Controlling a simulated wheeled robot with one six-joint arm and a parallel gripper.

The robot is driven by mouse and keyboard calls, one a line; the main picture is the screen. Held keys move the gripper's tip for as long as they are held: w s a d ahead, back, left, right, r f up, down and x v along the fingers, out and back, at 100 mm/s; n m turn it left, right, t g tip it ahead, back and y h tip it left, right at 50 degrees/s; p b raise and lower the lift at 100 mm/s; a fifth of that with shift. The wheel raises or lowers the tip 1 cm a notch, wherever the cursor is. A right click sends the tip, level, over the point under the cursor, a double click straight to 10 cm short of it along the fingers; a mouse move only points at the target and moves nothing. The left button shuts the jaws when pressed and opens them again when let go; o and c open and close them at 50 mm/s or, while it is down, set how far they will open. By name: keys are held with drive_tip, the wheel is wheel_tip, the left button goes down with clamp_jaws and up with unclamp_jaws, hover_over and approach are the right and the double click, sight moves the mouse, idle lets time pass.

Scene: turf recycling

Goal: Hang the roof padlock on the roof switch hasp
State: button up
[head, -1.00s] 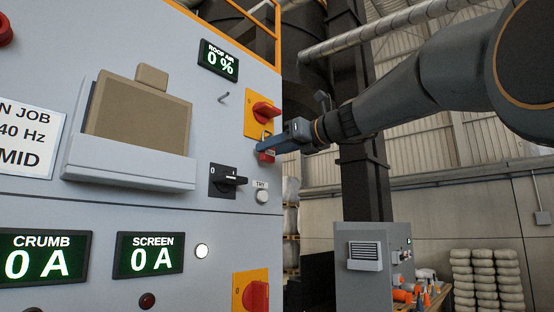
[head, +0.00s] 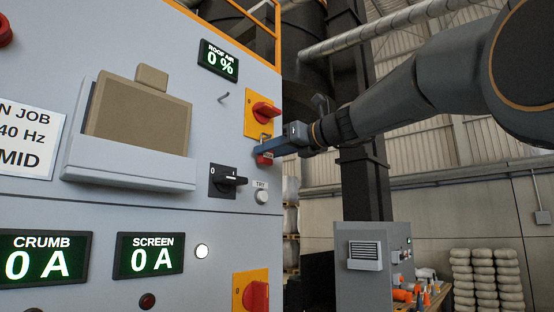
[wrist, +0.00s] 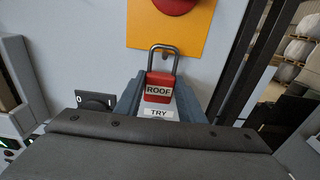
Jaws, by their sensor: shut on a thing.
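The red roof padlock (wrist: 158,88), labelled ROOF, sits upright between the fingers of my gripper (wrist: 160,82), which is shut on its body. Its grey shackle (wrist: 163,53) points up and overlaps the lower part of the yellow switch plate (wrist: 146,30). In the head view the padlock (head: 265,160) shows just below my gripper (head: 268,150), in front of the panel under the red roof switch (head: 264,110). A small hasp detail (wrist: 168,51) shows inside the shackle loop; I cannot tell whether the shackle passes through it.
A bare hook (head: 223,97) sticks out of the panel left of the switch. A black selector (head: 229,181) and a white TRY button (head: 262,196) lie below. The panel's right edge is close to my gripper, with open room beyond it.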

drive_tip(key=shift+f, duration=0.15)
idle(0.6)
drive_tip(key=o, duration=1.2)
